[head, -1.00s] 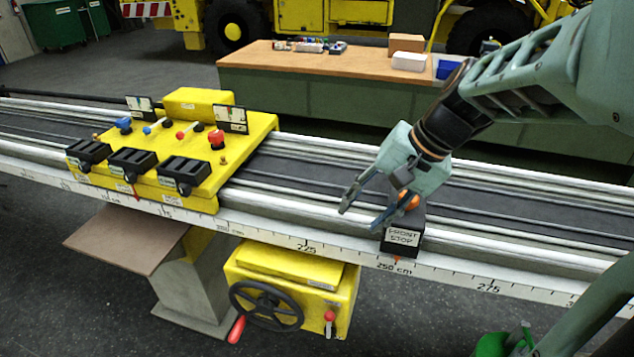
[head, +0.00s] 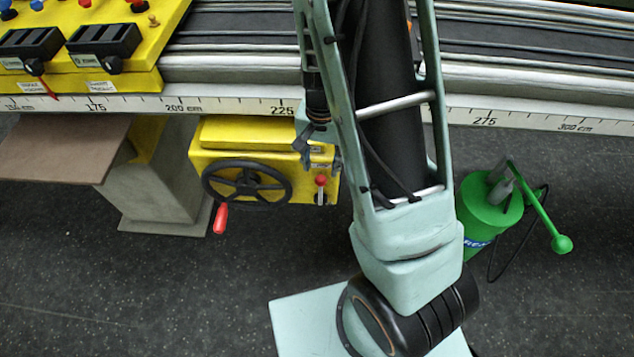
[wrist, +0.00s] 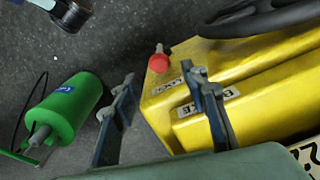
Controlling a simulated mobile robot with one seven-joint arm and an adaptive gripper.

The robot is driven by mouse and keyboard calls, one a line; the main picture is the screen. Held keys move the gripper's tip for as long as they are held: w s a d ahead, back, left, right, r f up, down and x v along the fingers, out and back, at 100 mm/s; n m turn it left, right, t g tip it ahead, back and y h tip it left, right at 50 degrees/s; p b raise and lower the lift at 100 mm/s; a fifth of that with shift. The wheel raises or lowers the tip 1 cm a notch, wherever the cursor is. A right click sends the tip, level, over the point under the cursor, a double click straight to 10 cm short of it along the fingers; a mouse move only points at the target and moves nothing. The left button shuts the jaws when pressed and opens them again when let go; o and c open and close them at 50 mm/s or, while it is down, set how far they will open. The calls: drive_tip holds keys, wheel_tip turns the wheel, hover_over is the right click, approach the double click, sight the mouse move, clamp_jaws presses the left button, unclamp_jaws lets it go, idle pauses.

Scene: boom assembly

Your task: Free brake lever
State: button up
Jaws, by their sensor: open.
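The brake lever is a short lever with a red knob (head: 321,181) on the front of the yellow box (head: 225,132), right of the black handwheel (head: 247,183). In the wrist view the red knob (wrist: 158,63) lies ahead, between the lines of the two fingers and apart from them. My gripper (head: 321,160) is open and empty, pointing down just above the lever in the head view. Its fingers (wrist: 158,78) also show in the wrist view, the right one overlapping the yellow box. Small labels on the box are partly hidden by that finger.
A green canister (head: 490,200) with a green-knobbed handle and a black hose stands on the floor to the right. The white-scaled rail (head: 235,105) runs above the box. The handwheel has a red handle (head: 220,218). A brown board (head: 65,148) juts out at left.

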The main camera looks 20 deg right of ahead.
sight(321, 186)
wheel_tip(321, 186, down, 10)
drive_tip(key=b, duration=0.2)
drive_tip(key=shift+b, duration=0.35)
clamp_jaws()
